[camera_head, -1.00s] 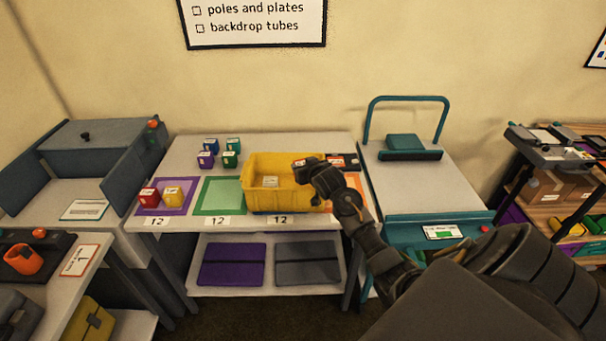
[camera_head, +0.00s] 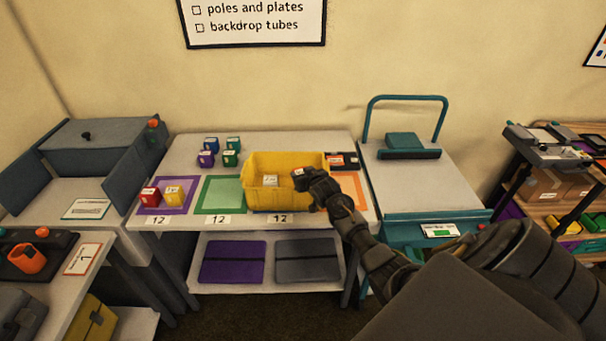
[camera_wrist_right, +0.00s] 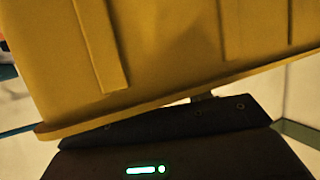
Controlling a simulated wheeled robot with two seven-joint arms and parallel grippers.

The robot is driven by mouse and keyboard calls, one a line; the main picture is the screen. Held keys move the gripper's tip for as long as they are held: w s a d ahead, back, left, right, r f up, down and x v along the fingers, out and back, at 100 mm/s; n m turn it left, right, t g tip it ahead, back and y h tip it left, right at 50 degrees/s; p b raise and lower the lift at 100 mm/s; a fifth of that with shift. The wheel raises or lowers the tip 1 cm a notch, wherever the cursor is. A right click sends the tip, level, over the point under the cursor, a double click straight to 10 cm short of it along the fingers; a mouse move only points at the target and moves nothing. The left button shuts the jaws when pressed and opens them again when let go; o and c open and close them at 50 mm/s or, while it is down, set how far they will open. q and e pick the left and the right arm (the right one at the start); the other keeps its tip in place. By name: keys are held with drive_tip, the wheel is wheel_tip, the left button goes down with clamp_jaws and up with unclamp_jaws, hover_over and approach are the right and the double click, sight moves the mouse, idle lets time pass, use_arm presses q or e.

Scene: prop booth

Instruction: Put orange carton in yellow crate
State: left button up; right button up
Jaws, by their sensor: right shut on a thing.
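The yellow crate (camera_head: 262,200) stands on the middle table, toward its right side. My right gripper (camera_head: 301,177) reaches in from the right and is low over the crate's right part. It is shut on a small labelled carton (camera_head: 298,171), mostly hidden by the gripper; a white top and a bit of orange-red show, so I take it as the orange carton. In the right wrist view the crate's yellow wall (camera_wrist_right: 170,50) fills most of the picture, and the carton is not visible there. My left gripper is not in view.
A pale carton (camera_head: 270,181) sits inside the crate. Red (camera_head: 150,197) and yellow (camera_head: 173,195) cartons stand on the purple square, left of the empty green square (camera_head: 222,193). Several more cartons stand behind.

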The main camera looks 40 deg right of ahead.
drive_tip(key=shift+s+a+f, duration=0.1)
drive_tip(key=shift+f, duration=0.45)
drive_tip(key=o, duration=1)
drive_tip(key=shift+f, duration=0.15)
drive_tip(key=shift+o, duration=0.2)
drive_tip(key=shift+s+a, duration=0.1)
drive_tip(key=shift+f, duration=0.1)
drive_tip(key=shift+r, duration=0.55)
drive_tip(key=shift+s, duration=0.25)
drive_tip(key=r+b+v, duration=0.1)
drive_tip(key=v, duration=1)
